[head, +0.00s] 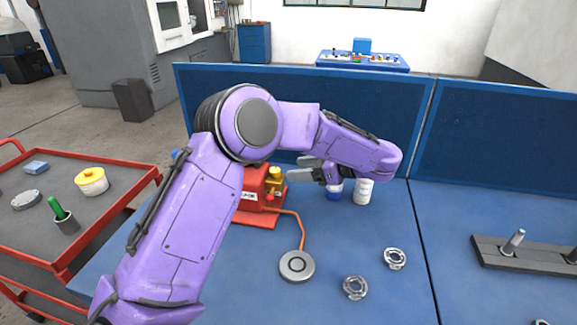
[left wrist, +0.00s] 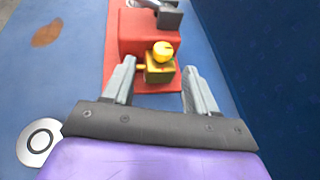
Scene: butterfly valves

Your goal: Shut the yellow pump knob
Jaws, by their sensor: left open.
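The yellow pump knob (head: 274,172) sits on a brass block at the right side of the red pump (head: 262,218). In the left wrist view the knob (left wrist: 163,51) is on top of the brass block (left wrist: 158,73), at the near edge of the red pump (left wrist: 140,36). My left gripper (head: 298,168) is open and comes at the knob from the right. In the left wrist view its fingertips (left wrist: 159,68) are on either side of the brass block, with gaps showing. Contact cannot be told. My left arm hides part of the pump in the head view.
An orange hose runs from the pump to a round grey disc (head: 297,266). Two metal valve rings (head: 355,287) (head: 395,258) lie in front. A blue partition (head: 400,110) backs the table.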

